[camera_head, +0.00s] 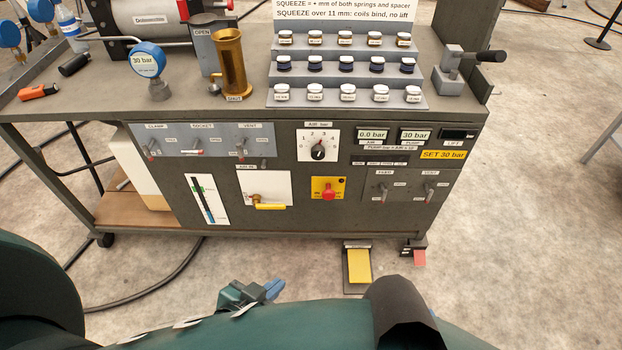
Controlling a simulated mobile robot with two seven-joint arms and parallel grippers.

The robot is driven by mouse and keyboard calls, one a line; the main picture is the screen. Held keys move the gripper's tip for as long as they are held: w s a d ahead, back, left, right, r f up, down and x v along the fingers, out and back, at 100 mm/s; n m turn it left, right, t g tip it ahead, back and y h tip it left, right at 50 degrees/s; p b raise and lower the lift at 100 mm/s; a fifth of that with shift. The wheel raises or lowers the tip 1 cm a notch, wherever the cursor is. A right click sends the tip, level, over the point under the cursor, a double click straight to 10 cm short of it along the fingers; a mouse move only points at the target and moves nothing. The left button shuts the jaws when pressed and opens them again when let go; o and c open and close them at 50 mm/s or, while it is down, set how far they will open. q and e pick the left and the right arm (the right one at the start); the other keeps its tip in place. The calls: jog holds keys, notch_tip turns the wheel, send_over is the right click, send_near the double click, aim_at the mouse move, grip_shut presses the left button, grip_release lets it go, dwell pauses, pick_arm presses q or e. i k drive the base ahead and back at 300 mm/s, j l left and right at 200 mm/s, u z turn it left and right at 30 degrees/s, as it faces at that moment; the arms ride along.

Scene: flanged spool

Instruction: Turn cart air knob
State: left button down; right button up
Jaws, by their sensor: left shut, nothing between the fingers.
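The cart's air knob (318,152) is a small round black knob on a white square dial plate (305,138) under an "AIR bar" label, in the middle of the cart's front panel. Numbers are printed around it; its exact setting is too small to tell. The air readout (371,135) to its right shows 0.0 bar. My left gripper (273,289), green with blue fingertips, is shut and empty. It is low in the head view, in front of and well below the panel, apart from the knob. My right gripper is not in view.
Near the knob are a red knob (328,194) on a yellow plate, a yellow-handled valve (268,206) and several toggle switches. A brass cylinder (232,62) and a stepped rack (345,72) stand on the cart top. A yellow pedal (358,266) is on the floor.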

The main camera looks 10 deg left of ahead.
aim_at(317, 150)
jog(key=i+l, duration=0.2)
jog(key=l, duration=0.15)
jog(key=i+l, duration=0.15)
jog(key=l, duration=0.15)
jog(key=i+l, duration=0.2)
jog(key=l, duration=0.15)
